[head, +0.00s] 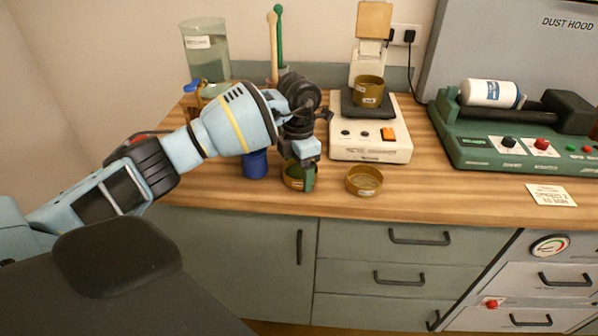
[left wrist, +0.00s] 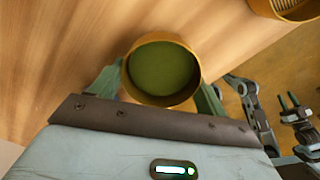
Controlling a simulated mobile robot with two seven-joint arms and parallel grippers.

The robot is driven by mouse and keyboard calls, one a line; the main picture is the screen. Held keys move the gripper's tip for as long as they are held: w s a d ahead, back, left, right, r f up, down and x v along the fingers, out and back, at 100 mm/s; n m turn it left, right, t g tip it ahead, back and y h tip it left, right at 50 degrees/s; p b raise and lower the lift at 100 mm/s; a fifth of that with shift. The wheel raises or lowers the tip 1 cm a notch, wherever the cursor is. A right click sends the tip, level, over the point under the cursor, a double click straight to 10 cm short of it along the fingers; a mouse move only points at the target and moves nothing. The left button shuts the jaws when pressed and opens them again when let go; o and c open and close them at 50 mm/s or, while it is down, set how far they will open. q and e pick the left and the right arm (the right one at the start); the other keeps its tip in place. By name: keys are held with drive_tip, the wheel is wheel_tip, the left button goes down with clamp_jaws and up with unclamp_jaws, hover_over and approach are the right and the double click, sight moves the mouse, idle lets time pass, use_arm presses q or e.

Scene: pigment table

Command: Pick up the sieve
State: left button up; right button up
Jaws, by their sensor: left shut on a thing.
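A round brass vessel with a smooth green inside (head: 293,184) is between the fingers of my left gripper (head: 300,178), near the table's front edge. In the left wrist view the vessel (left wrist: 162,97) sits upright, with a green finger against each side. The left gripper is shut on it. I cannot tell whether it touches the table, and no mesh shows in it. A second brass round piece (head: 364,181) stands just right of it, apart. Its lined bottom shows in the left wrist view (left wrist: 293,10). My right gripper (left wrist: 290,102) seems to show small at the right there, its opening unclear.
A blue cup (head: 256,164) stands left of the gripper. A balance (head: 371,140) carrying a brass pot (head: 369,91) is behind right. A green roller machine (head: 520,145) and a white card (head: 550,195) are farther right. The counter (head: 440,192) is clear between.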

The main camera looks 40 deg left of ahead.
use_arm(q)
drive_tip(key=r, duration=0.3)
drive_tip(key=shift+s+d, duration=0.25)
drive_tip(key=shift+d, duration=0.05)
drive_tip(key=s+d+r, duration=0.1)
drive_tip(key=s+d, duration=0.9)
drive_tip(key=shift+s+d+r, duration=0.2)
drive_tip(key=shift+s+d, duration=0.2)
